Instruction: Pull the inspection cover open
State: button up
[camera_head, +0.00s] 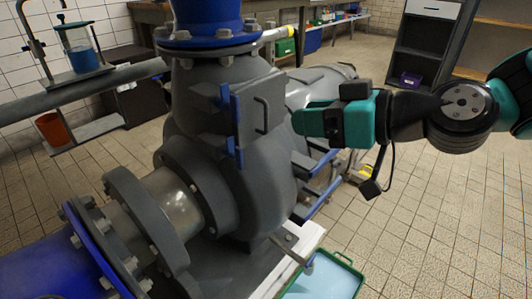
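The inspection cover (251,112) is a flat grey plate on the side of the large grey pump body (270,178). It carries a dark bow-shaped handle (264,116) near its right edge and blue strips along its left side. The cover looks to lie against the pump, though I cannot tell whether it is slightly ajar. My gripper (297,122), with teal fingers, is just right of the handle and points left towards it. It appears apart from the handle. The fingers overlap in this view, so their opening is hidden.
A blue flange (208,38) tops the pump, and a blue pipe (45,270) runs off at lower left. A green-rimmed tray (328,277) lies on the floor below. A dark shelf unit (421,50) stands at the back right. The tiled floor at right is clear.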

aim_at(266, 130)
jog(key=w+d+f+m+t+b, duration=0.25)
jog(key=w+f+t+b, duration=0.4)
jog(key=f+b, duration=0.35)
jog(key=shift+h, duration=0.4)
jog(key=p+x, duration=0.2)
jog(key=x, duration=0.3)
jog(key=p+x, duration=0.2)
jog(key=x, duration=0.4)
jog(key=w+d+f+p+x, duration=0.1)
jog(key=p+x, duration=0.1)
jog(key=x, duration=0.4)
jog(key=shift+a+f+p, duration=0.1)
jog(key=shift+p, duration=0.3)
jog(key=shift+c, duration=0.3)
grip_shut()
